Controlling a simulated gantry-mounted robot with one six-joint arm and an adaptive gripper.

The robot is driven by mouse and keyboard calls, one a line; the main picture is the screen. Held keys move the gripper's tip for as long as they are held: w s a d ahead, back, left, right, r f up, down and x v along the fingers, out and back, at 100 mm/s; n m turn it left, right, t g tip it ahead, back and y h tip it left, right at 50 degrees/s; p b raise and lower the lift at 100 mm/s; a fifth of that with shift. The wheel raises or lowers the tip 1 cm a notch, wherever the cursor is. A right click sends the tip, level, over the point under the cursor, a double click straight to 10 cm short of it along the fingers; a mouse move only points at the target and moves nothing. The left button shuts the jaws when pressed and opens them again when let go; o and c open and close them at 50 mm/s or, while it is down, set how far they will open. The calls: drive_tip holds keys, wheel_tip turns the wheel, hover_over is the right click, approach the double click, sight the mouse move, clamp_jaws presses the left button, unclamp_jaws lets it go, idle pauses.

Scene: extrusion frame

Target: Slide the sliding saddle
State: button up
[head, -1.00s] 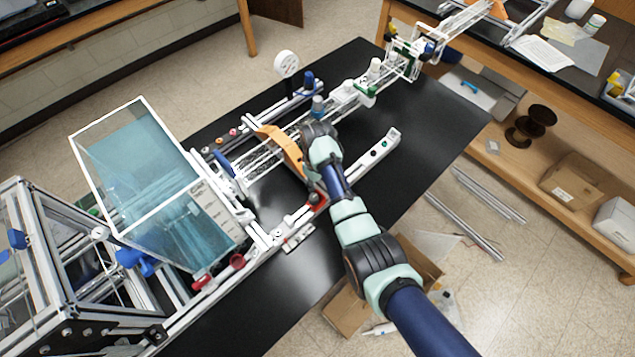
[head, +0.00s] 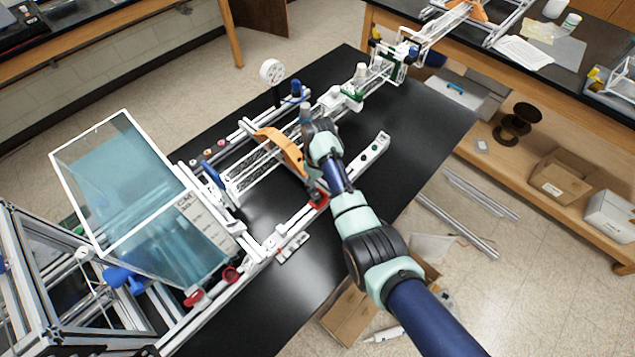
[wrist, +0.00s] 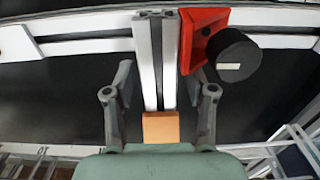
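The sliding saddle seems to be the assembly with the orange arched piece (head: 283,148) across the white rails and a red bracket (head: 318,198) at its near side. My wrist sits right beside the arch in the head view, and my fingers are hidden there. In the wrist view my open gripper (wrist: 160,85) straddles a pale slotted bar (wrist: 150,60), with visible gaps beside it. An orange block (wrist: 160,127) lies at the bar's near end. The red bracket (wrist: 203,32) with a black knob (wrist: 233,54) is close to the right finger; contact is unclear.
A clear tank (head: 140,200) is at the left. Black table surface (head: 425,115) is bare at the right.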

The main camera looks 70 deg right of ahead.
wheel_tip(320, 180, up, 12)
idle(0.6)
idle(0.5)
